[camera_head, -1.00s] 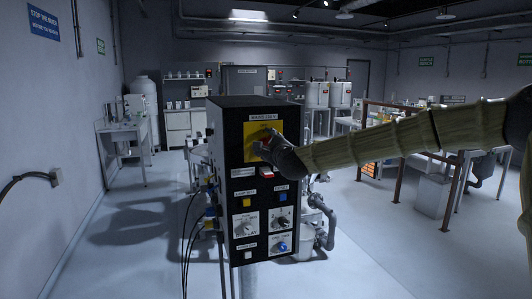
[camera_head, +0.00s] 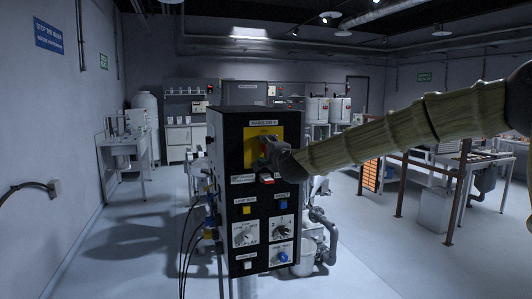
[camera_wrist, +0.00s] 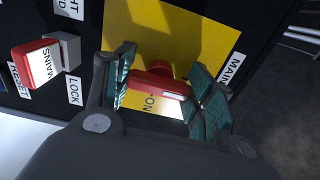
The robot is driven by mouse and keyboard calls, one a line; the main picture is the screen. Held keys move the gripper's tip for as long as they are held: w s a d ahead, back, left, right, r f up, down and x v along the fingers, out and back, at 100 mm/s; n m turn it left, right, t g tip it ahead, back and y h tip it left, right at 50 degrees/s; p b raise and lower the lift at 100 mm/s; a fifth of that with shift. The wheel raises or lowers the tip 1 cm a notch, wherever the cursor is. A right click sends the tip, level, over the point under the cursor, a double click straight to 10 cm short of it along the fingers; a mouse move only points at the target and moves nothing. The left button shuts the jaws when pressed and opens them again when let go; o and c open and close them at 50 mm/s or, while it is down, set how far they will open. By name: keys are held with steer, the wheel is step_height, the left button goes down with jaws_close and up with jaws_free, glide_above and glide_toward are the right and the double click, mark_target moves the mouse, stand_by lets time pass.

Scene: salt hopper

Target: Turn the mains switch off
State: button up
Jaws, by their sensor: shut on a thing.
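The mains switch is a red rotary handle (camera_wrist: 158,84) on a yellow plate (camera_wrist: 195,30). The plate also shows near the top of the black control panel (camera_head: 250,155) in the head view, under a mains label (camera_head: 263,122). My gripper (camera_wrist: 161,88) is at the plate, its teal finger pads on both sides of the red handle, shut on it. The word ON shows on the plate beside the handle. In the head view my gripper (camera_head: 270,151) hides the handle.
A red MAINS tag (camera_wrist: 36,64) sits on a grey holder beside the LOCK label, left of my gripper in the wrist view. Buttons and dials (camera_head: 282,255) fill the lower panel. Cables hang at its left. A bench (camera_head: 125,138) stands left; open floor lies between.

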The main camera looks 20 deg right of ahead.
stand_by(0.4)
steer(key=o, duration=1)
steer(key=shift+s, duration=0.1)
steer(key=s, duration=1.2)
steer(key=shift+d, duration=0.25)
steer(key=shift+w+f, duration=0.1)
